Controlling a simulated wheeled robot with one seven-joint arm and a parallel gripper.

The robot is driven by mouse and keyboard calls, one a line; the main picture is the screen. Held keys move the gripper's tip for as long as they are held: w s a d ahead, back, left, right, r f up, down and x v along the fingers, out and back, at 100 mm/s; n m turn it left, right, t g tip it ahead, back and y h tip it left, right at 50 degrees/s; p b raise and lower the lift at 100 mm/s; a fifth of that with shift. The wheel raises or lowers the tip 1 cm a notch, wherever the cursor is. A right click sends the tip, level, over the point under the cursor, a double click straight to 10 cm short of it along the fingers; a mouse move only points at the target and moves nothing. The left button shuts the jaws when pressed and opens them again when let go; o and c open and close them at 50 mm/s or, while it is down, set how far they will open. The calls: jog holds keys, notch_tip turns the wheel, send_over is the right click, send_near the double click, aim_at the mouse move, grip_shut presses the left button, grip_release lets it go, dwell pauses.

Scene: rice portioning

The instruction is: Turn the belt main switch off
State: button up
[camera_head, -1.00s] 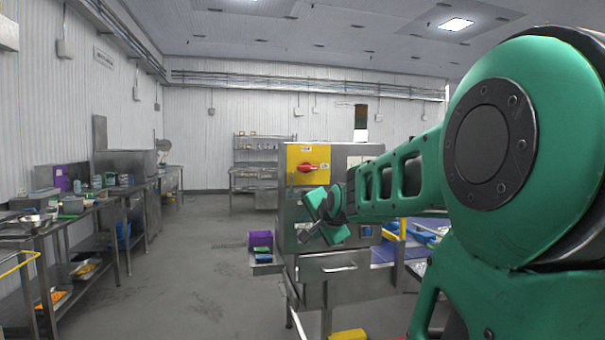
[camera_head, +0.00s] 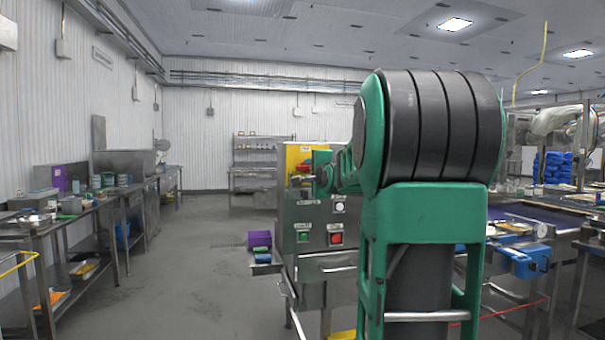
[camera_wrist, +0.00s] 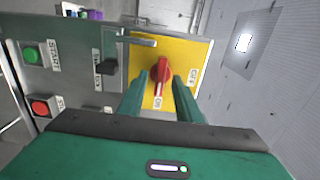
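The belt main switch is a red rotary knob (camera_wrist: 162,69) on a yellow plate (camera_wrist: 193,47) of the steel control cabinet. In the wrist view its handle points toward the ON label (camera_wrist: 158,102); the OFF label (camera_wrist: 192,75) is to the right. My gripper (camera_wrist: 160,78) is open, with one green finger on each side of the knob in the picture. I cannot tell whether the fingertips touch it. In the head view my gripper (camera_head: 318,171) is in front of the yellow plate (camera_head: 292,158) and hides most of the knob.
The cabinet also carries a green START button (camera_wrist: 31,54), a red button (camera_wrist: 40,108) and a black selector (camera_wrist: 106,68). A purple bin (camera_head: 259,240) stands left of the cabinet. The conveyor (camera_head: 540,212) is at right. The floor at left is open.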

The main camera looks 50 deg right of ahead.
aim_at(307, 168)
jog(key=shift+x, duration=1.25)
jog(key=shift+c, duration=0.3)
